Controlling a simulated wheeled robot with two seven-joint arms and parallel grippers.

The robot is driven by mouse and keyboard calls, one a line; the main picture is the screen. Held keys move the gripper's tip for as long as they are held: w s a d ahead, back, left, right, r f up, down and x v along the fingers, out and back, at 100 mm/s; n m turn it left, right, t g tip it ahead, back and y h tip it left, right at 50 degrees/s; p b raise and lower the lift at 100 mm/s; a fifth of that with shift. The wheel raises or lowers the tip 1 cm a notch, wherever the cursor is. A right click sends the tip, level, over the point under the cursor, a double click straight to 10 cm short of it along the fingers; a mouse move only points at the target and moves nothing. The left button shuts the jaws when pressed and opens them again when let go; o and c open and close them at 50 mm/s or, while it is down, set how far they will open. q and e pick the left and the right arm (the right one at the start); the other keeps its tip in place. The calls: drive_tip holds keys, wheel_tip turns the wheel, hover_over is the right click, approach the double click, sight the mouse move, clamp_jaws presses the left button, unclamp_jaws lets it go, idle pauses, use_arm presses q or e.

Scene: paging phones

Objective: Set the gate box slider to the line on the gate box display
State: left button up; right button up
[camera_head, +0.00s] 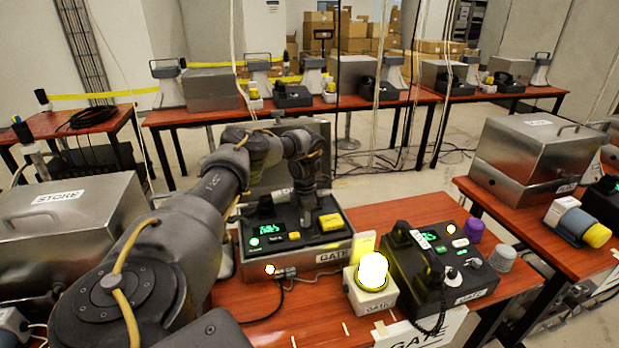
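The gate box (318,256) stands on the near wooden table with its metal lid up and a "GATE" label on its front. Its black panel carries a green-lit display (269,229), whose line is too small to read. A yellow block (331,222) sits on the panel's right side, and a small orange piece is beside the display. I cannot tell for sure which part is the slider. My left gripper (307,217) points down over the panel, just left of the yellow block. Its fingertips are small and dark, so its opening and any contact are unclear. My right gripper is out of view.
A black gate phone (428,272) with handset and cord stands right of the box. A glowing lamp (372,272) on a white base is between them. Purple and grey knobs (473,229) are beyond. A closed "STORE" box (75,218) is left. Bare table (300,309) lies in front.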

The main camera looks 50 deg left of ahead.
use_arm(q)
drive_tip(key=shift+o, duration=1.3)
drive_tip(key=shift+f, duration=0.1)
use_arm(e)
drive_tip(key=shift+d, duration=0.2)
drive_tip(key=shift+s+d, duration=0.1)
use_arm(q)
wheel_tip(320, 180, up, 11)
drive_tip(key=shift+p, duration=0.35)
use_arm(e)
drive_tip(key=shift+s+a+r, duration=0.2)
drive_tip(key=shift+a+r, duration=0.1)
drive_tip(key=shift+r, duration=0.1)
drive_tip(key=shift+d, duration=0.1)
